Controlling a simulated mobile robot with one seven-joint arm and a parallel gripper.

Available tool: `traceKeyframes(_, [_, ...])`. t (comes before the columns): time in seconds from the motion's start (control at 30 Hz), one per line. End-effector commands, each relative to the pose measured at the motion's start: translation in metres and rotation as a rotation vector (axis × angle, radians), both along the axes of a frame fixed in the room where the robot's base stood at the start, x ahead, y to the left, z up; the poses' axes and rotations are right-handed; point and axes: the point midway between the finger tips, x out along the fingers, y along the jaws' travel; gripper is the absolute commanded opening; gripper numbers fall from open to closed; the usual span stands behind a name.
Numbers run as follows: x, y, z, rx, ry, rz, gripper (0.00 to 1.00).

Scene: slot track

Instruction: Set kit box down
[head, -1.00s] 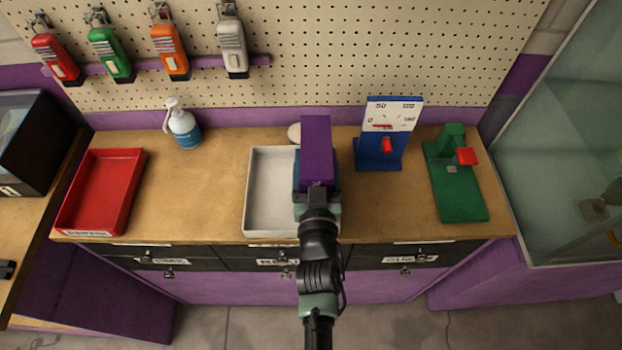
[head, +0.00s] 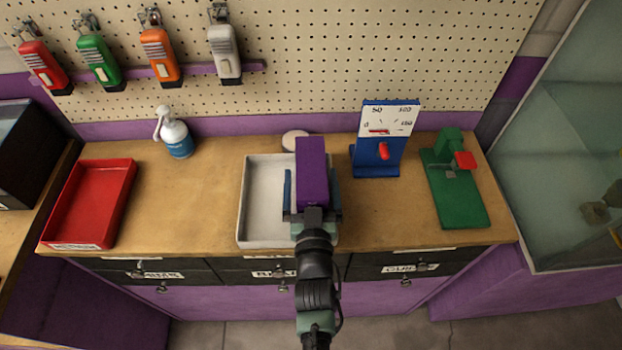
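The purple kit box (head: 311,165) is a long upright-looking block over the right part of the white-grey tray (head: 262,242) on the bench. It seems to stand in the tray, but its underside is hidden. My gripper (head: 312,188) is around the box from the front. Its blue fingers are spread on the left and right sides of the box, with a narrow gap visible at the left. My arm and the box hide the right side of the tray.
A pale round object (head: 294,139) sits behind the tray. A blue gauge stand (head: 377,163) and a green device (head: 458,205) are at right. Bench between red and white trays is clear.

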Motion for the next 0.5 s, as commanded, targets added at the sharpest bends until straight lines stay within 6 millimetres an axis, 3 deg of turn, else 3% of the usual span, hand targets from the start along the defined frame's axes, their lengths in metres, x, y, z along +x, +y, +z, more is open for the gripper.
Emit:
traceKeyframes(0.27, [0.0,0.0,0.005,0.0,0.0,0.0,1.0])
traceKeyframes(0.5, [-0.033,0.0,0.001,-0.001,0.002,0.0,1.0])
